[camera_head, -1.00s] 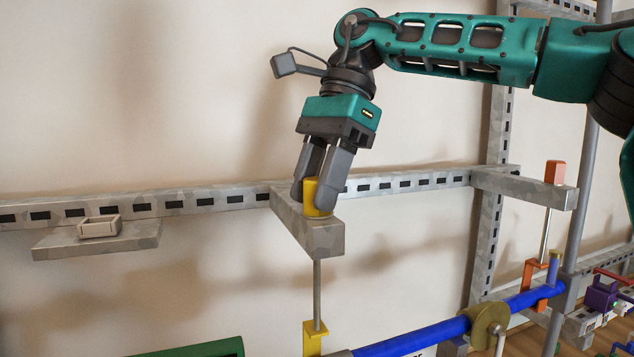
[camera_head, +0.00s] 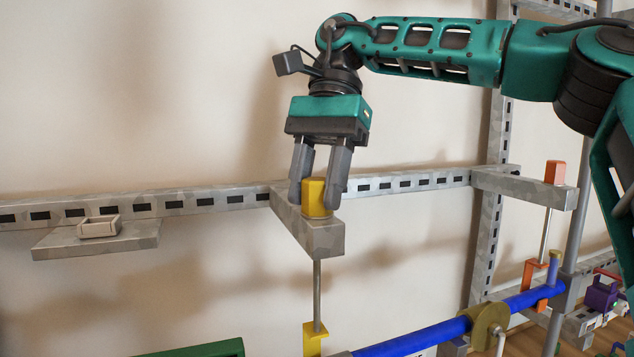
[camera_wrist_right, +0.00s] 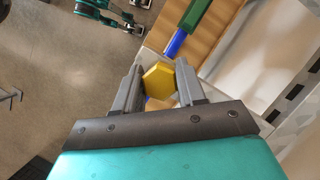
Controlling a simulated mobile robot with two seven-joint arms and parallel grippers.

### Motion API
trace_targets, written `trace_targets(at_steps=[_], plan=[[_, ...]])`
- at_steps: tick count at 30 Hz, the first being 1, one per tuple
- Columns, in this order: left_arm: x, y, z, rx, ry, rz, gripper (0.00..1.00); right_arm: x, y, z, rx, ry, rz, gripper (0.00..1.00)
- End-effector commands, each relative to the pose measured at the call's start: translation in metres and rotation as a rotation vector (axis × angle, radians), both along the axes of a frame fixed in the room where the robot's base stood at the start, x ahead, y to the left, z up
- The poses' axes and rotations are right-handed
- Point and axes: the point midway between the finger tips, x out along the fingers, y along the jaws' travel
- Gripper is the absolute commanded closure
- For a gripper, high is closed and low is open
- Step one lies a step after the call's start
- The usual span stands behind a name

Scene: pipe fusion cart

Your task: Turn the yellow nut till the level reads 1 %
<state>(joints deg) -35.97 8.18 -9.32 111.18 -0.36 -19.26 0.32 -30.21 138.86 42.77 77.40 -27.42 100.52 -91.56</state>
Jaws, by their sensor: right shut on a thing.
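The yellow nut (camera_head: 317,197) sits on top of a grey bracket arm (camera_head: 318,238) that sticks out from the slotted wall rail. A thin rod (camera_head: 317,290) runs down from the bracket to a yellow clip (camera_head: 314,338) at the blue pipe (camera_head: 415,341). My right gripper (camera_head: 322,192) points down with a finger on either side of the nut and is shut on it. The right wrist view shows the hexagonal nut (camera_wrist_right: 159,82) between the fingertips. I cannot make out a level or its reading.
A grey shelf (camera_head: 60,243) with a small open box (camera_head: 99,227) is on the rail at left. An orange nut (camera_head: 555,172) tops another bracket (camera_head: 522,188) at right. A green part (camera_head: 200,349) shows at the bottom edge.

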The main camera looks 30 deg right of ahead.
Motion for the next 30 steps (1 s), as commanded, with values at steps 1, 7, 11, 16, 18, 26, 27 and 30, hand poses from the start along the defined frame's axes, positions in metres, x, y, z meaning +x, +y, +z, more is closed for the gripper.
trace_targets(at_steps=[1,7,11,16,18,26,27,30], plan=[[0.000,0.000,0.000,0.000,0.000,0.000,0.57,0.000,0.000,0.001,0.001,-0.004,0.000,0.91],[0.000,0.000,0.000,0.000,0.000,0.000,0.57,0.000,0.000,0.001,0.001,-0.004,-0.001,0.59],[0.000,0.000,0.000,0.000,0.000,0.000,0.57,0.000,0.000,0.001,0.000,-0.003,-0.001,0.47],[0.000,0.000,0.000,0.000,0.000,0.000,0.57,0.000,0.000,0.001,0.000,-0.002,-0.002,0.39],[0.000,0.000,0.000,0.000,-0.001,0.000,0.57,0.000,0.000,0.000,-0.001,-0.001,-0.001,0.39],[0.002,0.000,0.001,0.000,-0.003,-0.001,0.57,0.003,-0.004,0.012,-0.001,-0.003,-0.003,0.39],[0.002,0.000,0.001,0.001,-0.004,0.000,0.57,0.004,-0.006,0.017,-0.001,-0.003,-0.003,0.39],[0.002,0.000,0.001,0.000,-0.005,0.000,0.57,0.007,-0.011,0.031,0.000,-0.004,-0.005,0.39]])
